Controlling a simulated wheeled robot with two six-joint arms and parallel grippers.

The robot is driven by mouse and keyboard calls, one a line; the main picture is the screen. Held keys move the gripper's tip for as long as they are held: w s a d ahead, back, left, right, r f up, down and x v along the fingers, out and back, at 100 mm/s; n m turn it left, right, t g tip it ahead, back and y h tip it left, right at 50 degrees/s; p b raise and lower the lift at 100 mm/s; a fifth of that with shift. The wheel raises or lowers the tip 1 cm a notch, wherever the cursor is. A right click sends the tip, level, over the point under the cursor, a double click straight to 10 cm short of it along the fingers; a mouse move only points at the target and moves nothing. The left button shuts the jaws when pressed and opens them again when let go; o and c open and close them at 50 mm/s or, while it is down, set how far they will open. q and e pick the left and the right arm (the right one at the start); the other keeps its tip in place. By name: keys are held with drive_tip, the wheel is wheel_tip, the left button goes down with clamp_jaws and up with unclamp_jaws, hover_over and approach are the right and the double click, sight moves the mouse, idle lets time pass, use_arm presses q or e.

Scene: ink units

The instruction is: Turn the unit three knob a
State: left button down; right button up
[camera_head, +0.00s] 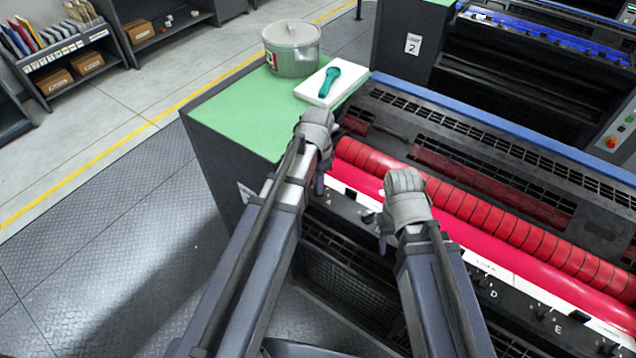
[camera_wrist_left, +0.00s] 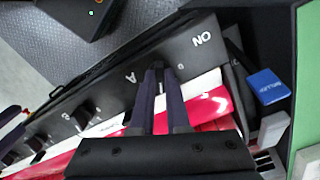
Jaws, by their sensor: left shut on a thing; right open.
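The ink unit has a dark front panel (camera_wrist_left: 188,52) with a row of small black knobs. In the left wrist view, the letter A shows just left of my left fingertips (camera_wrist_left: 154,68), which are closed together against the panel. Knob A is hidden between them. Another knob (camera_wrist_left: 83,114) stands free further left. In the head view my left gripper (camera_head: 319,184) is at the near left end of the unit. My right gripper (camera_head: 382,222) is open above the panel, right of the left one, its fingers partly hidden. Knobs near D (camera_head: 484,281) and E (camera_head: 542,312) are untouched.
A red roller (camera_head: 460,205) runs behind the panel. A green top (camera_head: 238,112) holds a lidded metal pot (camera_head: 292,58) and a teal tool (camera_head: 328,82) on a white pad. A unit labelled 2 (camera_head: 413,44) stands behind.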

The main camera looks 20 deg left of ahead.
use_arm(q)
drive_tip(key=shift+n, duration=0.3)
drive_tip(key=n, duration=0.4)
drive_tip(key=shift+d+n, duration=0.15)
drive_tip(key=shift+n, duration=2.35)
drive_tip(key=c, duration=0.9)
unclamp_jaws()
